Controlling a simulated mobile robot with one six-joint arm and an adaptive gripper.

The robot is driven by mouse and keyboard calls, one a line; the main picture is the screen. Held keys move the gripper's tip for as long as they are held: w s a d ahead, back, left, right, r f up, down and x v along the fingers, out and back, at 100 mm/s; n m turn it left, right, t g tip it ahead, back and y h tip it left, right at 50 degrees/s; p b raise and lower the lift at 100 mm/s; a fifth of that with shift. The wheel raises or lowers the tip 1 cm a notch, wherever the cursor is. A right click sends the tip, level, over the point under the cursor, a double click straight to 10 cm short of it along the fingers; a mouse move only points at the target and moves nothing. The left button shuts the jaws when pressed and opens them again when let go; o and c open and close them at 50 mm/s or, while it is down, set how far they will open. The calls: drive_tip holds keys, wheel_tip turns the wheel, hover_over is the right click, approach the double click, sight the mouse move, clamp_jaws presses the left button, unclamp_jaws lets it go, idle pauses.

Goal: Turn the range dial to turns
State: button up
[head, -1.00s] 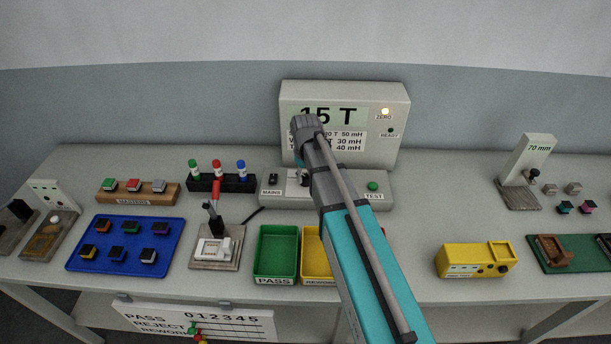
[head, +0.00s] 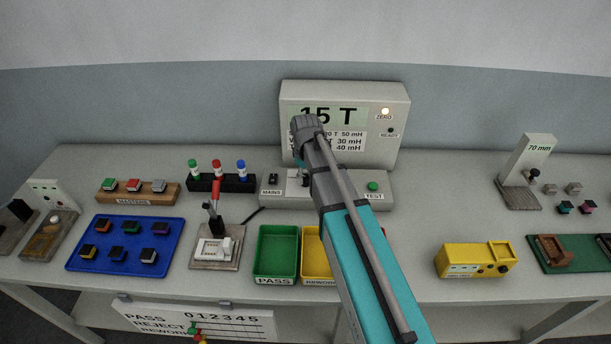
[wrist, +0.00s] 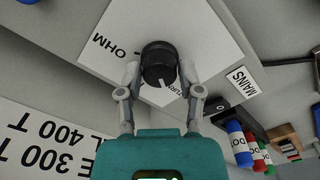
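The range dial (wrist: 159,63) is a round black knob with a pale pointer mark, on a white panel on the front of the test unit. In the wrist view the pointer faces the partly covered label that reads TURNS (wrist: 176,92). The label OHM (wrist: 112,48) is on the other side. My gripper (wrist: 160,70) has one finger on each side of the dial, with a narrow gap seeming to show at each fingertip. In the head view my gripper (head: 303,172) and arm hide the dial. The unit's display (head: 333,116) reads 15 T.
The MAINS switch (head: 273,179) is left of the dial and the green TEST button (head: 373,186) is right of it. Green (head: 276,236) and yellow trays sit in front, below my arm.

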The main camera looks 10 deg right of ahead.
drive_tip(key=shift+o, duration=1.3)
drive_tip(key=shift+m, duration=0.4)
